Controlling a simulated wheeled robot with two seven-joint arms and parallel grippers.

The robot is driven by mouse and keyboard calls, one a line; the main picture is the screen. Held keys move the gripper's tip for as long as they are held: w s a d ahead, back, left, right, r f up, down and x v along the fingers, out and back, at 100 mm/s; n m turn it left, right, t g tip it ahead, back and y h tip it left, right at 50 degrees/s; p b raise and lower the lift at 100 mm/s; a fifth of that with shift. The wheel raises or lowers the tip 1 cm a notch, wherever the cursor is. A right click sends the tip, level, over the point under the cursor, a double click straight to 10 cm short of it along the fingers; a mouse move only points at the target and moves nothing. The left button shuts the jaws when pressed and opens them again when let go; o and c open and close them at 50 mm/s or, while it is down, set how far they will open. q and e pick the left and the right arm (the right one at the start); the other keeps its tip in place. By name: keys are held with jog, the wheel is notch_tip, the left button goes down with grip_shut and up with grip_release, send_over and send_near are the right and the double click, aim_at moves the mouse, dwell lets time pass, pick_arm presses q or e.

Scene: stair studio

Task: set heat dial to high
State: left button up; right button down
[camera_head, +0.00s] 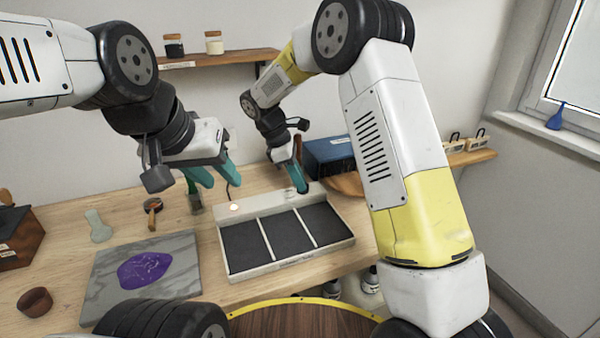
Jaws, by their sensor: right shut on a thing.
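A pale heating tray (290,262) with three dark panels stands on the wooden table. A small lit round lamp (235,207) shows on its back ledge at the left. My right gripper (300,184) points down at the right end of that ledge, its teal fingers shut on the small dark heat dial (304,190). The fingers and the arm hide most of the dial, and its setting cannot be read.
A grey marble slab (185,252) with a purple patch (145,269) lies left of the tray. A blue box (328,152) stands behind my right gripper. A small brown bowl (35,302) and a wooden box (20,238) are at the far left. A shelf (220,59) is above.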

jog(key=m, duration=0.2)
jog(key=m+g, duration=0.1)
jog(key=m, duration=0.1)
jog(key=m+g+y, duration=0.1)
jog(key=m, duration=0.1)
jog(key=shift+w+d+m, duration=0.1)
jog(key=shift+w+m, duration=0.2)
jog(key=shift+w, duration=0.05)
jog(key=m+g+y, duration=0.1)
jog(key=m, duration=0.2)
jog(key=m+g, duration=0.1)
jog(key=m, duration=0.2)
jog(key=shift+w+d+y, duration=0.15)
jog(key=shift+d+y, duration=0.05)
jog(key=shift+y, duration=0.2)
jog(key=shift+m, duration=0.4)
jog(key=c, duration=1.5)
grip_release()
jog(key=shift+o, duration=0.2)
jog(key=v, duration=0.8)
jog(key=shift+d, duration=0.1)
